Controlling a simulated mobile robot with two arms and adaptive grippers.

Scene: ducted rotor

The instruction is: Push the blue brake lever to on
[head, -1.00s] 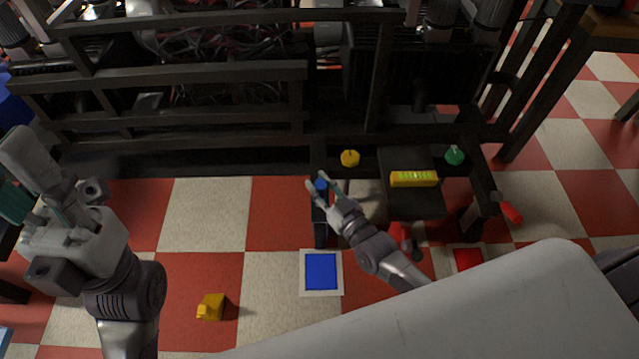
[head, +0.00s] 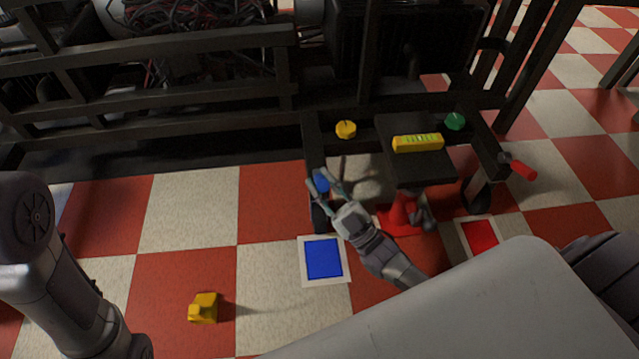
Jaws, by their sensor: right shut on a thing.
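The blue brake lever's knob (head: 321,184) shows at the left end of the dark control frame (head: 311,140), above the blue floor panel. My right gripper (head: 320,178) reaches in from the lower right, with its fingers around the blue knob, shut on it. The fingers and palm hide part of the lever and its slot, so its exact position cannot be told. Only my left arm's links show at the lower left; the left gripper is out of view.
A yellow knob (head: 345,129), a yellow gauge block (head: 418,142) and a green knob (head: 455,121) sit on the frame. A red-handled lever (head: 522,170) sticks out at right. Blue (head: 323,259) and red (head: 481,235) panels and a yellow block (head: 203,308) lie on the floor.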

